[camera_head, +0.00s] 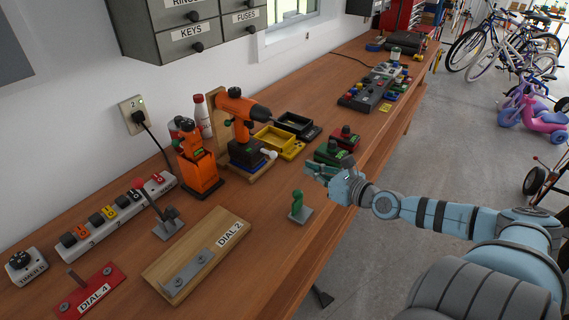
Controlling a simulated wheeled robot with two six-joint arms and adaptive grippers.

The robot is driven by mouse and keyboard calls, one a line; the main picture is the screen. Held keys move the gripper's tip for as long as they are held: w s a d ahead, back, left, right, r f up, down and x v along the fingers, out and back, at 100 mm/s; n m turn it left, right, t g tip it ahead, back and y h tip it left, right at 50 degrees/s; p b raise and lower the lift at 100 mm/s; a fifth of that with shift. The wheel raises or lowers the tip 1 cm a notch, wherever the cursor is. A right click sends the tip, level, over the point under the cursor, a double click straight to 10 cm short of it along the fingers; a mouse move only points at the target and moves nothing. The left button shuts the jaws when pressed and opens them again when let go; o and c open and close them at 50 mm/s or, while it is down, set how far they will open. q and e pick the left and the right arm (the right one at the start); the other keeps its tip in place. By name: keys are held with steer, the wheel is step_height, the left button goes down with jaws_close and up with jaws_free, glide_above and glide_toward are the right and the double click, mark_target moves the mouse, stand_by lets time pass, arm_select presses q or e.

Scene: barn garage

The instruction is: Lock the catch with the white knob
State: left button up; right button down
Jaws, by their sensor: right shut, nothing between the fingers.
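A white knob (269,154) sticks out to the right at the base of the orange drill (240,106), beside the drill's dark blue battery foot (246,155). The drill stands upright on a wooden stand (221,128). The catch itself is small here, and I cannot tell its position. My right gripper (310,170) is shut and empty above the bench, to the right of the white knob and apart from it. My left gripper is out of view.
A green-handled part (297,204) stands on a plate just below my right gripper. Green boxes with red knobs (336,147) stand just behind it. Yellow (275,139) and black (295,124) trays lie behind the knob. An orange device (197,166) stands left.

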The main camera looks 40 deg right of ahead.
mark_target(269, 153)
steer(key=x, duration=1)
steer(key=shift+w+a, duration=0.2)
steer(key=shift+w, duration=0.1)
steer(key=shift+s+r, duration=0.1)
steer(key=shift+r, duration=0.1)
